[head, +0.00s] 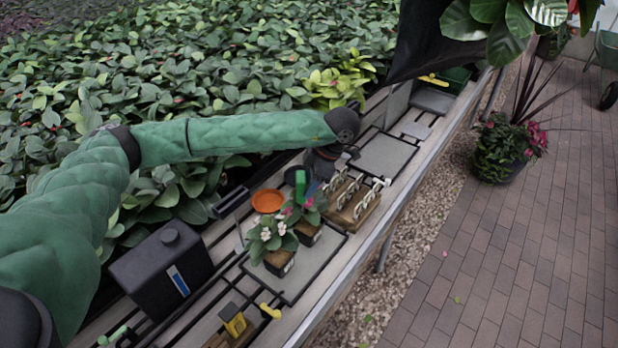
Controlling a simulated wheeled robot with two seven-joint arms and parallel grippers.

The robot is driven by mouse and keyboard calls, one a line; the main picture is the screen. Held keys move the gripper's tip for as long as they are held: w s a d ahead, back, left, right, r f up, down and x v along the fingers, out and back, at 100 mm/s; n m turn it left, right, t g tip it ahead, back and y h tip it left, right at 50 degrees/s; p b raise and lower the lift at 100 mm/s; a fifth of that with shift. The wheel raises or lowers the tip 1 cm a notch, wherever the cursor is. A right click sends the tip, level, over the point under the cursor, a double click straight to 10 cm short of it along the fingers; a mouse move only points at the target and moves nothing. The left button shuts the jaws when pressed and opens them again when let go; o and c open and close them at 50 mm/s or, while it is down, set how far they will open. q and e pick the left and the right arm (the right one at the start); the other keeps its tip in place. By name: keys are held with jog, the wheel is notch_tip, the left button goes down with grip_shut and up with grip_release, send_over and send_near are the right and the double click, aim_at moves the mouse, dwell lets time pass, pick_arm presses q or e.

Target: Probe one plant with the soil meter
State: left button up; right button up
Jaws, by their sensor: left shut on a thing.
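My left gripper (310,180) reaches in over the bench and points down above the potted plants. It is shut on a slim green object that looks like the soil meter (300,187), held upright. Its lower end is hidden among the leaves, so I cannot tell whether it touches soil. A pink-flowered plant (311,213) in a dark pot stands right below it. My right gripper is not in view.
An orange saucer (268,201) lies behind the plants. A wooden rack (353,208) with white hooked pieces is to the right. A black canister (163,263) and a yellow item (233,320) are on the left. A grey tray (385,156) lies bare. Dense foliage fills the far side.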

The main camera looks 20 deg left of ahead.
pick_arm(q)
jog(key=n+h+p, duration=0.1)
jog(key=n+h, duration=0.2)
jog(key=n, duration=0.6)
jog(key=n+h+p, duration=0.1)
jog(key=n+h, duration=0.1)
jog(key=n, duration=0.8)
jog(key=n+h+p, duration=0.2)
jog(key=n+h, duration=0.1)
jog(key=n, duration=0.6)
jog(key=shift+s+a+r+h, duration=0.1)
jog(key=shift+r+h, duration=0.15)
jog(key=shift+h, duration=0.05)
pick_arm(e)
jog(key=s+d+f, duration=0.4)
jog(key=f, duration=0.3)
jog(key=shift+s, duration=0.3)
